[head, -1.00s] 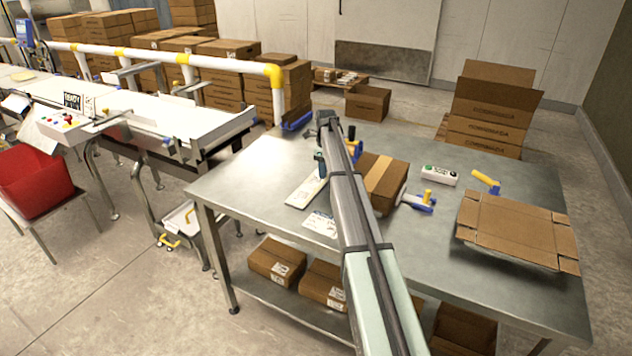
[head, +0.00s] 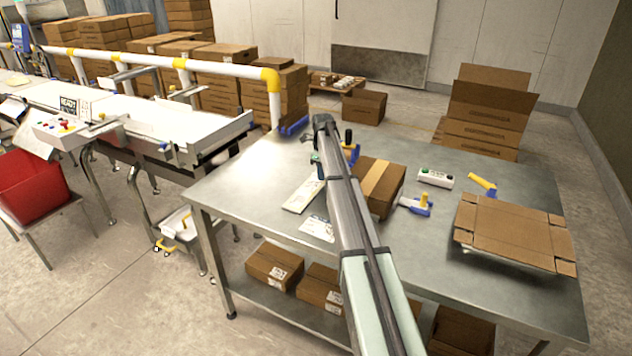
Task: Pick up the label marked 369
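Two pale label pieces lie on the steel table (head: 235,185). One is a long white strip (head: 303,194), and the other is a smaller printed white label (head: 318,229) nearer the front edge. The print is too small to read, so I cannot tell which is marked 369. My arm reaches over the table from the front. The area of my gripper (head: 318,160) is at the far end of the arm, above and just beyond the strip. It is mostly hidden by the arm, and its fingers cannot be made out.
A taped carton (head: 378,187) stands right of my arm, with a blue-yellow tape dispenser (head: 417,204) beside it. The conveyor (head: 190,125) runs at left. The table's left part is clear.

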